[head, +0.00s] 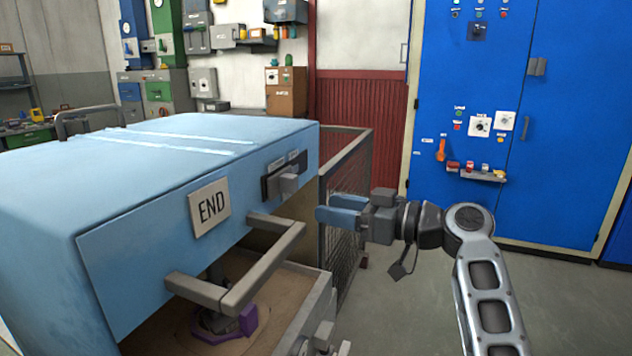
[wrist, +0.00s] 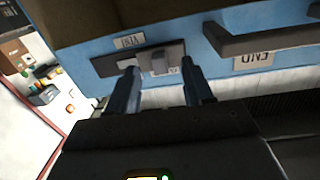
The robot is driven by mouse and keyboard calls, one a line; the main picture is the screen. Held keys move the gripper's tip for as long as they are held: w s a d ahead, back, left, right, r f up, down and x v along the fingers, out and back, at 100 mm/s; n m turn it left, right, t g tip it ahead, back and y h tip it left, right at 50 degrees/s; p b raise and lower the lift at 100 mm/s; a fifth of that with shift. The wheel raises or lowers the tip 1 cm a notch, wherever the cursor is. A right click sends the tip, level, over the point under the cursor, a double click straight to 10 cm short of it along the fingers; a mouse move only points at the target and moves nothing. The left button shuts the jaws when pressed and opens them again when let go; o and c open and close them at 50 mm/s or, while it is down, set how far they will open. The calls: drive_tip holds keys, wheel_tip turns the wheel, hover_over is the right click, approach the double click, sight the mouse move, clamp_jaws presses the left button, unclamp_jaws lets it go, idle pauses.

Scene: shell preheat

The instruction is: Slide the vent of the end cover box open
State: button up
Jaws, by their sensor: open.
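The end cover box (head: 150,230) is light blue, with an "END" label (head: 210,207) on its front and a grey bar handle below it. The vent (head: 286,175) is a dark plate with a grey block knob (head: 289,184), at the upper right of the front. In the wrist view the vent plate (wrist: 105,67) and its knob (wrist: 159,63) show upside down. My gripper (head: 340,209) is open and empty, right of the vent and apart from it in the head view. In the wrist view its fingers (wrist: 162,85) point at the vent, with the knob between them in the picture.
Below the cover is an open tray-like base (head: 310,310) holding a purple-ringed part (head: 238,325). The bar handle (head: 250,275) juts out in front. A mesh fence (head: 345,190) stands behind, and a blue cabinet (head: 540,120) stands right. The floor at right is clear.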

sight(296, 180)
drive_tip(key=shift+n+g+y, duration=0.5)
drive_tip(key=shift+n, duration=0.2)
drive_tip(key=shift+w+a+r+p, duration=0.25)
drive_tip(key=shift+w+a+r, duration=0.4)
drive_tip(key=shift+a, duration=0.55)
drive_tip(key=shift+w+a+r+p, duration=0.2)
drive_tip(key=shift+w+a+r, duration=0.3)
drive_tip(key=shift+w+a, duration=0.55)
drive_tip(key=shift+w+a+r+p, duration=0.25)
drive_tip(key=shift+w+a+r, duration=0.3)
drive_tip(key=shift+a, duration=0.85)
drive_tip(key=shift+s, duration=0.15)
drive_tip(key=shift+c, duration=0.2)
clamp_jaws()
